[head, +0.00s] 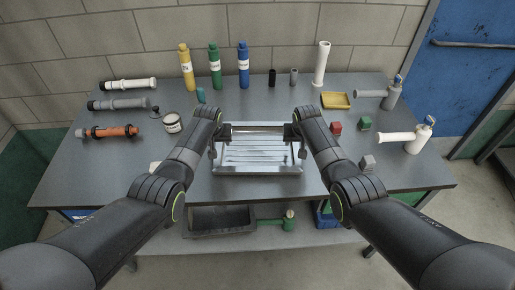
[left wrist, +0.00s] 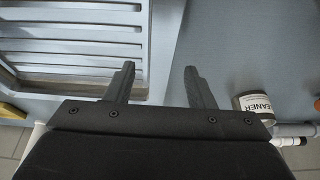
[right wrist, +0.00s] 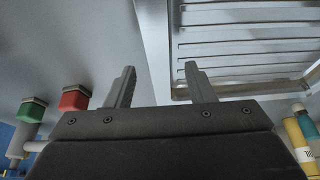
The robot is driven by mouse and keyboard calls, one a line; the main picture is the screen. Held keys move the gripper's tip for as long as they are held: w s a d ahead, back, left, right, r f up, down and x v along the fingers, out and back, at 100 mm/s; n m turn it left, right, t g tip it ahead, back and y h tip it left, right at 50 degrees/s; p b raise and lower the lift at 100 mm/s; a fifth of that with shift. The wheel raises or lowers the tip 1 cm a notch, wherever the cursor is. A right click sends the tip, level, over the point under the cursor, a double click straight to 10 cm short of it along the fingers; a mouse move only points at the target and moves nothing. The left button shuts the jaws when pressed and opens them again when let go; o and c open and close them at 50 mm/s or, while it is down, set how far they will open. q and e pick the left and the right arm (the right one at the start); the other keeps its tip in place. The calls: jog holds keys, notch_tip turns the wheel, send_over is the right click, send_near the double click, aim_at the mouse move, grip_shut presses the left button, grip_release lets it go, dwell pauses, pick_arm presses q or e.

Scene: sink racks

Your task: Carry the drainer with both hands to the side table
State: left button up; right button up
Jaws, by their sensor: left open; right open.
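The drainer (head: 257,168) is a shiny metal rack with slats, lying flat at the front middle of the grey table. It also shows in the left wrist view (left wrist: 85,50) and the right wrist view (right wrist: 245,48). My left gripper (head: 213,150) is open at the drainer's left edge; in the left wrist view its fingers (left wrist: 158,75) are on either side of that edge. My right gripper (head: 301,150) is open at the right edge; in the right wrist view its fingers (right wrist: 160,75) straddle that edge. I cannot tell whether the fingers touch it.
The table (head: 120,180) holds a tin (head: 172,123) left of the drainer. A red block (head: 335,127), a green block (head: 365,123) and a grey block (head: 367,163) stand to its right. Bottles and pipes line the back and sides. A dark bin (head: 220,220) sits below.

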pick_arm(q)
jog(key=shift+x, duration=1)
pick_arm(e)
jog(key=shift+x, duration=1)
pick_arm(q)
grip_shut()
pick_arm(e)
grip_shut()
